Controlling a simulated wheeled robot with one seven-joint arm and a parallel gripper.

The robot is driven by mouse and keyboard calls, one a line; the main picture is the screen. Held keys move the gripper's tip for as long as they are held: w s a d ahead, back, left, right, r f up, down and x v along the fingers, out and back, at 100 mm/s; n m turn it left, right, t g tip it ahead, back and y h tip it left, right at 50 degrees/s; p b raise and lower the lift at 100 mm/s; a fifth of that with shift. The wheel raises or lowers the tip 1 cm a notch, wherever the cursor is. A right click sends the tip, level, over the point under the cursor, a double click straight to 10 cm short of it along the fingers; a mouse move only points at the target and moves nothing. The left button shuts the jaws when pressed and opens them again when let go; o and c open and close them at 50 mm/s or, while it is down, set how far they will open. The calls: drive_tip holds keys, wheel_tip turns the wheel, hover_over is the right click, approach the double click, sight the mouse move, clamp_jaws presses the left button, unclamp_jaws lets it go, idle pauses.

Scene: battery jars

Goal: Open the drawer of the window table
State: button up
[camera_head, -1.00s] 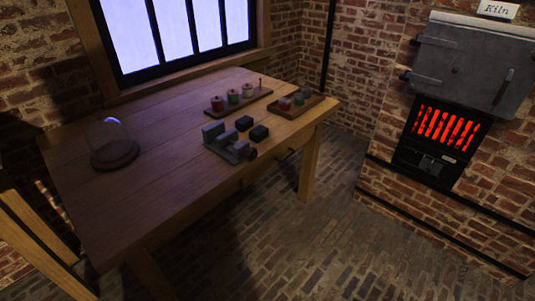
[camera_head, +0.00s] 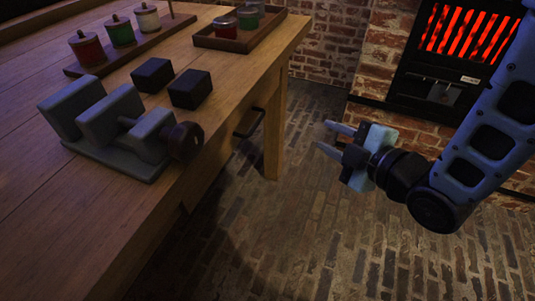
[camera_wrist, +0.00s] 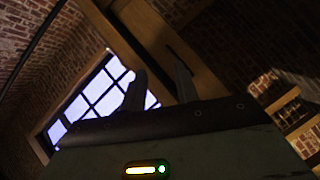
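The window table (camera_head: 40,210) is wooden and fills the left of the head view. A dark bar handle (camera_head: 249,122) shows on its front side, below the top and near the right leg. The drawer front is mostly hidden by the tabletop edge, and I cannot tell any opening there. My gripper (camera_head: 325,137) is in the air right of the table leg, apart from the handle, fingers pointing left toward the table. Its two fingers are spread with nothing between them. They also show in the wrist view (camera_wrist: 159,88), in front of wooden parts and a window.
A grey vise (camera_head: 120,130) stands near the table's front edge, with two dark blocks (camera_head: 172,82) behind it. A rack of capped jars (camera_head: 122,35) and a tray (camera_head: 225,42) stand farther back. The glowing kiln (camera_head: 460,35) is at right. The brick floor between is clear.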

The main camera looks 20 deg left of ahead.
wheel_tip(320, 180, down, 8)
drive_tip(key=s+n+y+b, duration=0.3)
drive_tip(key=n+y+b, duration=0.2)
drive_tip(key=n+b, duration=0.15)
drive_tip(key=s+b+x, duration=0.1)
drive_tip(key=b+x, duration=0.2)
drive_tip(key=x, duration=1.4)
drive_tip(key=shift+a+r+y, duration=0.4)
drive_tip(key=shift+a+r, duration=0.05)
drive_tip(key=shift+w, duration=0.1)
clamp_jaws()
